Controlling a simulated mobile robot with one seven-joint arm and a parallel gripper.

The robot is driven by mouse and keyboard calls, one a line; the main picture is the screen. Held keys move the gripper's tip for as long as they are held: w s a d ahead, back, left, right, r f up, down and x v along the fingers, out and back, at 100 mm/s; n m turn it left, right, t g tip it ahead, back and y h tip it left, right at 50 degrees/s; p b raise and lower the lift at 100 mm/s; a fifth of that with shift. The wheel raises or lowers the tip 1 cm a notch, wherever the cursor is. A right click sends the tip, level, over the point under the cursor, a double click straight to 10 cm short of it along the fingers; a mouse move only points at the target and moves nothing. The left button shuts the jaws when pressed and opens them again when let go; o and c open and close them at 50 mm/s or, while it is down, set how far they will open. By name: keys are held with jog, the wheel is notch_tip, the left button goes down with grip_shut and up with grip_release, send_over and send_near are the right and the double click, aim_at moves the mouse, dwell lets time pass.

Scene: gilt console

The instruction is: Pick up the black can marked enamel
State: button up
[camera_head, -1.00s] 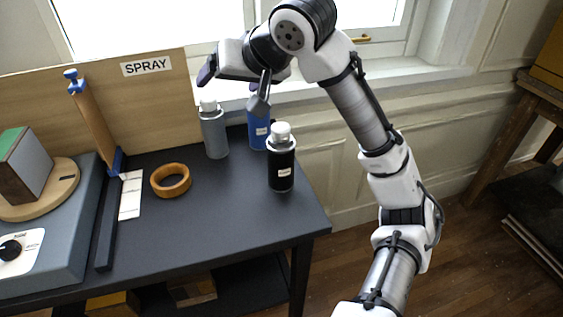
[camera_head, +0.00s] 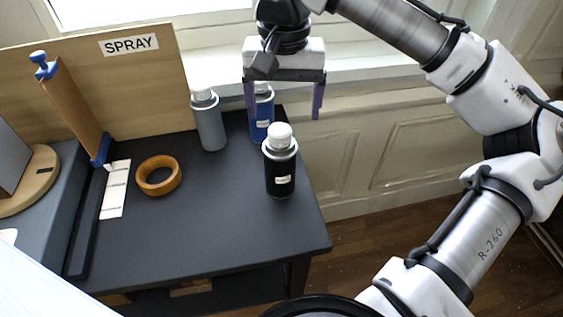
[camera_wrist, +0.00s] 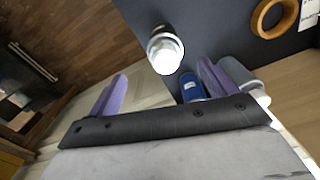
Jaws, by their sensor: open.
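The black can (camera_head: 281,168) with a white cap and a small pale label stands upright near the right edge of the dark table; the label is too small to read. In the wrist view the black can (camera_wrist: 164,34) shows from above, white cap toward the camera, beyond and between the fingers. My gripper (camera_head: 283,113) points down with two purple fingers spread wide. It is open and empty, above and behind the black can in the head view.
A blue can (camera_head: 262,130) stands behind the black can, partly covered by a finger in the head view. A grey can (camera_head: 209,122) stands to its left. A wooden ring (camera_head: 158,189) lies further left. A board marked SPRAY (camera_head: 172,75) backs the table.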

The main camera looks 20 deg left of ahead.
aim_at(280, 128)
notch_tip(280, 128, down, 4)
jog(key=shift+f, duration=0.15)
jog(key=f, duration=0.1)
jog(key=f+p, duration=0.1)
jog(key=a+f, duration=0.1)
jog(key=f, duration=0.1)
jog(key=shift+w+f+p, duration=0.1)
jog(key=shift+w+p, duration=0.2)
jog(key=shift+w, duration=0.05)
jog(key=shift+f, duration=0.5)
jog(key=c, duration=1.8)
jog(key=shift+r, duration=0.1)
